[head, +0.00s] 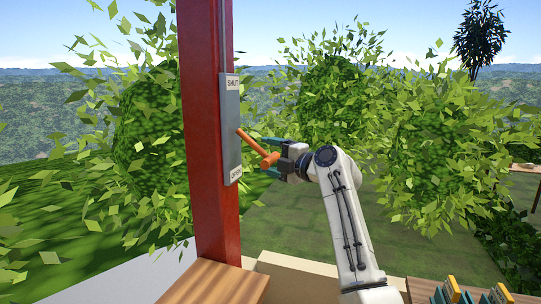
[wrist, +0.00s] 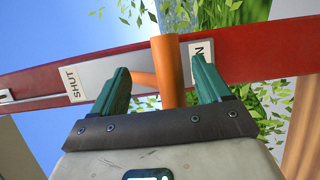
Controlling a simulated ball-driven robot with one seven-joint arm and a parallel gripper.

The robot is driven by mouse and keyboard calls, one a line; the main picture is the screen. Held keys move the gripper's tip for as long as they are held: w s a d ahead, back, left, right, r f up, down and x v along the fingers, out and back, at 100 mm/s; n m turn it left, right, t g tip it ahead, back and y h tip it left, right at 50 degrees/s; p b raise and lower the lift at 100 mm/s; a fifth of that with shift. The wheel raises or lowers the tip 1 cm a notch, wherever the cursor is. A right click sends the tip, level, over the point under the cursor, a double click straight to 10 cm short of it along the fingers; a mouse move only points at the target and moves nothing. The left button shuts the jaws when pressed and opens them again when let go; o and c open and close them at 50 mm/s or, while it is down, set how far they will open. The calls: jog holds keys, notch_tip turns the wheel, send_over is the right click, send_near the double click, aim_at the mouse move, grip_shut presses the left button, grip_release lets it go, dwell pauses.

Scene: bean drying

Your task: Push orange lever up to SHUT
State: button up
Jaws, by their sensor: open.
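The orange lever (head: 252,141) sticks out from a grey plate (head: 231,120) on a red post (head: 205,60). The plate has a SHUT label (head: 232,83) at the top and an OPEN label (head: 236,174) at the bottom. The lever slants down toward the right from the plate's middle and ends in a thick orange handle (head: 270,160). My gripper (head: 268,155) is open at the handle, one teal finger above it and one below. In the wrist view the handle (wrist: 167,70) stands between the two fingers, with visible gaps on both sides. The OPEN label is partly hidden there.
A wooden top (head: 215,284) stands at the post's foot. Another wooden surface with upright coloured items (head: 455,290) is at the lower right. Leafy bushes (head: 335,95) fill the background. The space right of the plate, above the lever, looks clear of solid objects.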

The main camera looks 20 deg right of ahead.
jog(key=shift+c, duration=0.3)
jog(key=shift+s, duration=0.1)
grip_shut()
dwell(0.4)
